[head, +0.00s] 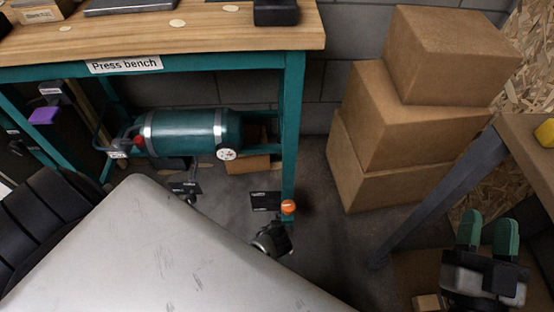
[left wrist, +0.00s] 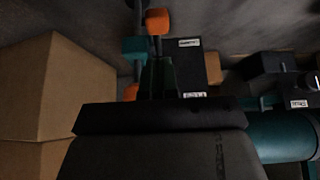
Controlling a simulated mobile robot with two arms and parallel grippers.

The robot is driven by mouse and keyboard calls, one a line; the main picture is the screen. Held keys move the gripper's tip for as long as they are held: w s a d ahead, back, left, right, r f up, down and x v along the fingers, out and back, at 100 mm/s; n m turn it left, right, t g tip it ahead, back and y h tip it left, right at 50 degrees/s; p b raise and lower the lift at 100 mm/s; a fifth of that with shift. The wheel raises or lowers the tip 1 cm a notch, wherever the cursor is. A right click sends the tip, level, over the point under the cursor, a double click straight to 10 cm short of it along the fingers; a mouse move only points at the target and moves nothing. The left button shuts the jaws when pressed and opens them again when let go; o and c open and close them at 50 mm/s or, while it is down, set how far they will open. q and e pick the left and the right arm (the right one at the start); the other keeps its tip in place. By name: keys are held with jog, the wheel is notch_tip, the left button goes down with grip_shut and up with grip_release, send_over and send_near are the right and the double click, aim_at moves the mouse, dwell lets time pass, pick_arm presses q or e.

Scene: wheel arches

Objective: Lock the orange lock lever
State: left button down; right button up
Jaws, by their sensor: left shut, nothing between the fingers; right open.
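An orange knob (head: 288,207) shows at the foot of the teal bench leg, beside a small black plate with a label. It also shows in the left wrist view (left wrist: 157,20) on a dark stem, near a teal block. Another orange piece (left wrist: 130,92) lies lower there, partly hidden by my gripper. My left gripper (left wrist: 160,78) is shut and empty, its dark green fingers just below the knob in that picture; I cannot tell whether they touch. My right gripper (head: 487,232) is open and empty at the lower right, far from the knob.
The press bench (head: 275,35) stands at the back, with a teal cylinder (head: 185,132) beneath it. Stacked cardboard boxes (head: 400,120) stand right of its leg. Another table (head: 530,140) is at the right edge. A large silver surface covers the lower left foreground.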

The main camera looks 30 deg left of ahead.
pick_arm(q)
jog(key=s+d+r+p, duration=0.3)
jog(key=s+r, duration=0.2)
pick_arm(e)
notch_tip(320, 180, down, 10)
jog(key=s+d+g+h, duration=0.2)
jog(key=g+h, duration=0.1)
jog(key=g, duration=0.6)
jog(key=shift+d+f, duration=0.15)
jog(key=shift+d, duration=0.1)
pick_arm(q)
jog(key=shift+w+d+r, duration=0.1)
jog(key=shift+r, duration=0.05)
